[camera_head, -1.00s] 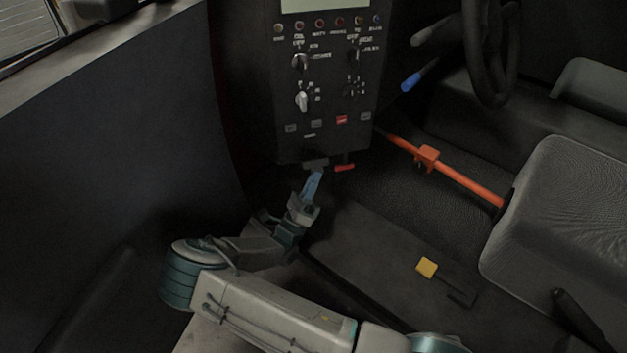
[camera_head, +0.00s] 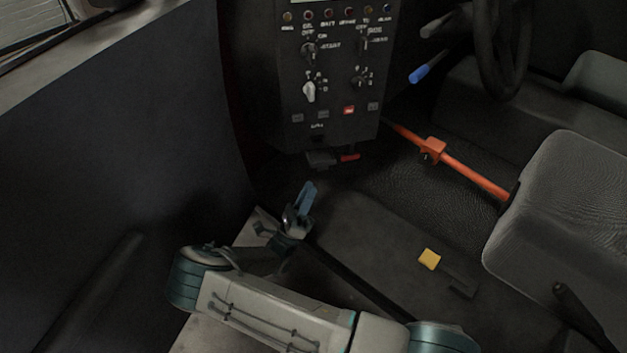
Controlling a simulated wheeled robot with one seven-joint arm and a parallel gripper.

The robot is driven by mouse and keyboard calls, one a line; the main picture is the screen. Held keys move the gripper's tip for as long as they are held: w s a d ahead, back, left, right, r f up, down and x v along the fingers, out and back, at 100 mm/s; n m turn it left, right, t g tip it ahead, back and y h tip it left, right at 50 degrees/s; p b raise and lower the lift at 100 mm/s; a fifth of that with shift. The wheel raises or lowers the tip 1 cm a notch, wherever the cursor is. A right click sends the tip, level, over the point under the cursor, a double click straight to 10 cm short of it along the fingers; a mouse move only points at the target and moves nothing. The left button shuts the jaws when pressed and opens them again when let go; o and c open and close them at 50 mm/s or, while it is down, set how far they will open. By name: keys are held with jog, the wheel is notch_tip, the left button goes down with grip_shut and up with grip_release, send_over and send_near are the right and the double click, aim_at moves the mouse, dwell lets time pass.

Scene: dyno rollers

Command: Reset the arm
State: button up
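My gripper (camera_head: 305,196), with blue fingers, is below the black control panel (camera_head: 330,75) and apart from it. The fingers look close together and point up, but from this angle I cannot tell whether they are open or shut. No object shows in them. My arm is bent, with its elbow at the lower left.
A red lever (camera_head: 350,157) sticks out under the panel. An orange bar (camera_head: 460,168) runs to the grey seat (camera_head: 570,220). A yellow-topped pedal (camera_head: 430,259) is on the floor at right. A steering wheel (camera_head: 497,50) and a blue-tipped stalk (camera_head: 420,73) are at upper right. The dark door side (camera_head: 110,160) is at left.

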jog(key=shift+s+a+f, duration=0.1)
jog(key=shift+f, duration=0.05)
dwell(0.4)
jog(key=s+d+r+m+g+p, duration=0.3)
jog(key=d+r+m+g+p, duration=0.3)
jog(key=d+r+m+g, duration=0.6)
jog(key=s+d+r+m+g+p, duration=0.3)
jog(key=d+r+m+g+p, duration=0.35)
jog(key=r+m+g, duration=0.5)
jog(key=s+r+m+t+y+p, duration=0.1)
jog(key=s+r+m+y+p, duration=0.3)
jog(key=r, duration=0.4)
jog(key=s+r+m+t+y+p, duration=0.1)
jog(key=s+r+m+y+p, duration=0.3)
jog(key=r, duration=0.5)
jog(key=s+r+m+t+y+p, duration=0.2)
jog(key=s+r+m+y+p, duration=0.3)
jog(key=r+m+y+p, duration=0.1)
notch_tip(320, 180, up, 2)
jog(key=shift+d+r+m+y, duration=0.25)
jog(key=shift+d+m+y, duration=0.2)
jog(key=shift+y, duration=0.45)
